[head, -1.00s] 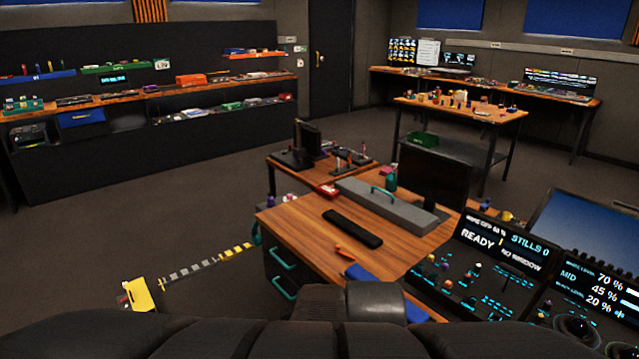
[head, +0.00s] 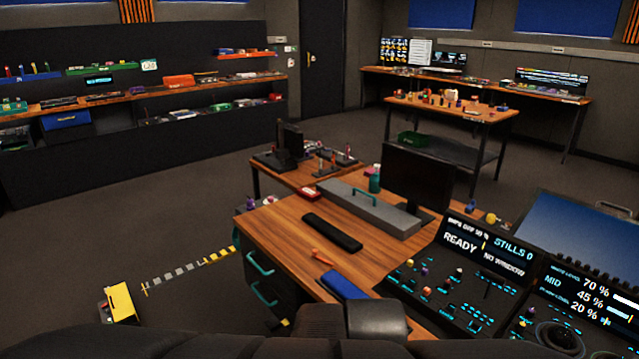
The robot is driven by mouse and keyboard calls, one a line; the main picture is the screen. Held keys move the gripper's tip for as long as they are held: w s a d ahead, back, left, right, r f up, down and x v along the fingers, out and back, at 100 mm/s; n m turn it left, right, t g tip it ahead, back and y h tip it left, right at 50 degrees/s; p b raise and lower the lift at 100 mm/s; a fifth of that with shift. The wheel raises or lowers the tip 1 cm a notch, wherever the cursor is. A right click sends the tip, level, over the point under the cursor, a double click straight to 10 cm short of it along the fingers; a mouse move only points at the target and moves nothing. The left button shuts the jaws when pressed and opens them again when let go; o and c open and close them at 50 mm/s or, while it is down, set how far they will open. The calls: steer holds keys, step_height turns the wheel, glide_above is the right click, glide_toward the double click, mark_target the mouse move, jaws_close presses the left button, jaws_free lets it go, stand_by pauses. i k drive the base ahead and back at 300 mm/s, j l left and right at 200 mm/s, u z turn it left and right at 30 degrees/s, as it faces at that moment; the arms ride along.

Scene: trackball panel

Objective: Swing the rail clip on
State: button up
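I cannot make out a rail clip in the head view; if it is there, it is too small to tell or hidden. The trackball panel (head: 548,318) stands at the lower right, with a dark ball (head: 560,335) near the bottom edge and a lit readout of percentages beside it. To its left is a sloped control panel (head: 440,312) with small coloured knobs and a screen (head: 487,245) reading READY, STILLS 0 and NO WINDOW. My gripper does not show. Dark rounded shapes fill the bottom edge and hide what lies behind them.
A wooden desk (head: 285,235) with teal-handled drawers stands ahead, bearing a grey box (head: 368,207), a black bar (head: 332,232) and a monitor (head: 418,178). A yellow box (head: 120,302) and striped floor tape (head: 185,272) lie at left. Open floor (head: 150,210) spreads toward the left shelves.

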mark_target(314, 252)
steer(key=k+j, duration=0.4)
steer(key=i+j, duration=0.2)
steer(key=i, duration=0.35)
steer(key=i+j, duration=0.2)
steer(key=i, duration=0.35)
steer(key=u, duration=0.05)
